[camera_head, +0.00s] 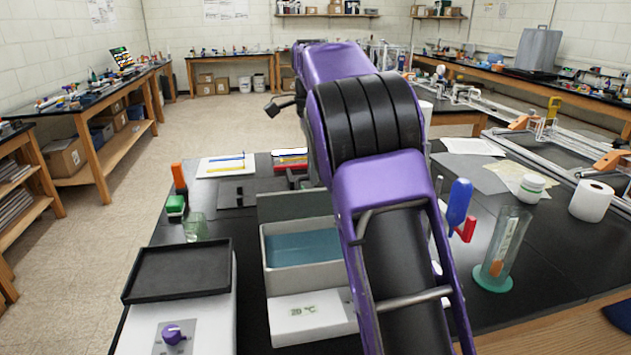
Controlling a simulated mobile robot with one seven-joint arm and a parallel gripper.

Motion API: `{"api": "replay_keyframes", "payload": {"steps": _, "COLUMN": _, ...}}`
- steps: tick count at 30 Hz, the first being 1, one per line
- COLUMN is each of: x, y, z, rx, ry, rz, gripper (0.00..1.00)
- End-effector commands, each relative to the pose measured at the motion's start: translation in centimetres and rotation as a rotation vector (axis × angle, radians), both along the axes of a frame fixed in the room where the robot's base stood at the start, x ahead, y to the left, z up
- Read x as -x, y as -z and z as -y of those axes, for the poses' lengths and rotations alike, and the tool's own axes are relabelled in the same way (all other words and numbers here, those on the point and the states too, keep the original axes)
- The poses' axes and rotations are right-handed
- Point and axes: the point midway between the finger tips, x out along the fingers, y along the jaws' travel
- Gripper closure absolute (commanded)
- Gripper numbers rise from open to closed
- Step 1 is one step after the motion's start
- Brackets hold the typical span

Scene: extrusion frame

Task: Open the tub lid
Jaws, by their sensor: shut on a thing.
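The tub (268,275) is a pale water bath on the black bench, left of my arm, with bluish water inside and a front display reading about 20 °C. A grey panel (285,207), which looks like its lid, stands raised along the tub's back edge, and the water is uncovered. My purple and black arm crosses the middle of the view and covers the tub's right side and the panel's right end. My gripper is hidden behind the arm, so its contact with the lid cannot be seen.
A hot plate (200,315) with a black top stands left of the tub, a glass beaker (195,227) behind it. Bare bench lies between the cylinder and the roll.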

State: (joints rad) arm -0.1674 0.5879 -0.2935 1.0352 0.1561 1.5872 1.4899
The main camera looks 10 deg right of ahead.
Motion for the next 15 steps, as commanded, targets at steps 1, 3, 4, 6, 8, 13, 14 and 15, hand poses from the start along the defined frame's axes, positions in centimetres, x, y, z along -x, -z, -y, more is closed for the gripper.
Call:
{"api": "replay_keyframes", "payload": {"steps": 1, "x": -0.8, "y": 0.5, "z": 0.0, "rx": 0.001, "ry": -0.001, "rz": -0.003, "gripper": 1.0}}
{"api": "replay_keyframes", "payload": {"steps": 3, "x": -1.4, "y": 0.3, "z": 0.0, "rx": 0.0, "ry": -0.001, "rz": -0.005, "gripper": 1.0}}
{"api": "replay_keyframes", "payload": {"steps": 4, "x": -1.7, "y": 0.2, "z": 0.0, "rx": 0.0, "ry": -0.001, "rz": -0.004, "gripper": 1.0}}
{"api": "replay_keyframes", "payload": {"steps": 6, "x": -2.3, "y": 0.1, "z": 0.0, "rx": -0.001, "ry": -0.001, "rz": -0.005, "gripper": 1.0}}
{"api": "replay_keyframes", "payload": {"steps": 8, "x": -2.7, "y": 0.1, "z": 0.0, "rx": -0.001, "ry": -0.001, "rz": -0.007, "gripper": 1.0}}
{"api": "replay_keyframes", "payload": {"steps": 13, "x": -3.7, "y": -0.1, "z": 0.0, "rx": 0.0, "ry": 0.0, "rz": -0.008, "gripper": 1.0}}
{"api": "replay_keyframes", "payload": {"steps": 14, "x": -3.9, "y": -0.1, "z": 0.0, "rx": 0.0, "ry": 0.0, "rz": -0.008, "gripper": 1.0}}
{"api": "replay_keyframes", "payload": {"steps": 15, "x": -4.0, "y": -0.1, "z": 0.0, "rx": 0.0, "ry": 0.0, "rz": -0.01, "gripper": 1.0}}
